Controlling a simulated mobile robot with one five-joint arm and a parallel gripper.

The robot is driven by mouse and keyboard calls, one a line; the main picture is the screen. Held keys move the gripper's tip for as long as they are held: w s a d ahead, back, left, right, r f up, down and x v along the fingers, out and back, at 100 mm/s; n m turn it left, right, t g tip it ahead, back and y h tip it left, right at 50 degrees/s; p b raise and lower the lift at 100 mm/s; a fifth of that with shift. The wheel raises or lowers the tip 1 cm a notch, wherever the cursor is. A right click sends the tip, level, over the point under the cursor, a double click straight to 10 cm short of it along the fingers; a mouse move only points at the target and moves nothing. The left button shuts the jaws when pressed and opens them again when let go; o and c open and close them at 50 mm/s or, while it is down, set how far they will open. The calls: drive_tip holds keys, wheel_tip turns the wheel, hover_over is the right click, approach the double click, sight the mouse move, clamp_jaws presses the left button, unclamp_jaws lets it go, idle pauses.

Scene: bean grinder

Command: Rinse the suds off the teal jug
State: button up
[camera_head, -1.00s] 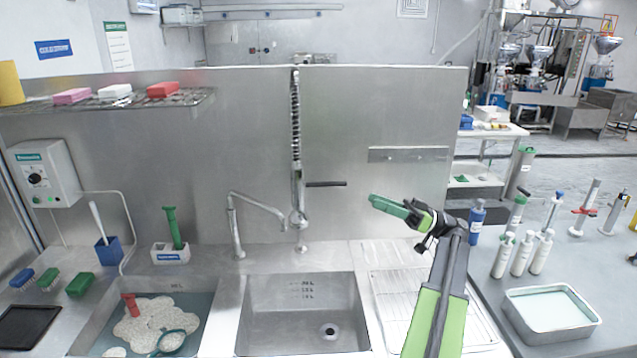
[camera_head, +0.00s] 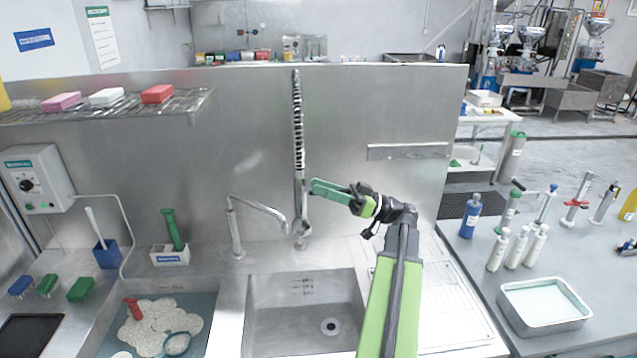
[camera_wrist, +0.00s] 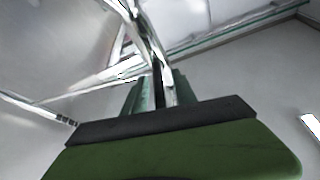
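A teal-rimmed vessel with a handle, which looks like the teal jug (camera_head: 176,343), lies low in the suds of the left basin. Pale suds fill its mouth, and much of it is hidden. My gripper (camera_head: 314,188) is up at the spray hose (camera_head: 298,130), in front of the back panel, well above and right of the jug. Its green fingers cover the place of the hose's dark lever. In the wrist view, my gripper (camera_wrist: 157,92) shows a narrow dark strip between its fingers and the silver pipe (camera_wrist: 150,40) just beyond. I cannot tell whether it grips the lever.
The left basin (camera_head: 213,315) holds blue-grey water, suds (camera_head: 150,318) and a red-handled item (camera_head: 132,308). The middle basin (camera_head: 300,318) is empty, with a faucet (camera_head: 262,205) behind it. Bottles (camera_head: 515,246) stand on the right table.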

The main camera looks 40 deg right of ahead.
drive_tip(key=shift+d, duration=0.1)
clamp_jaws()
idle(1.3)
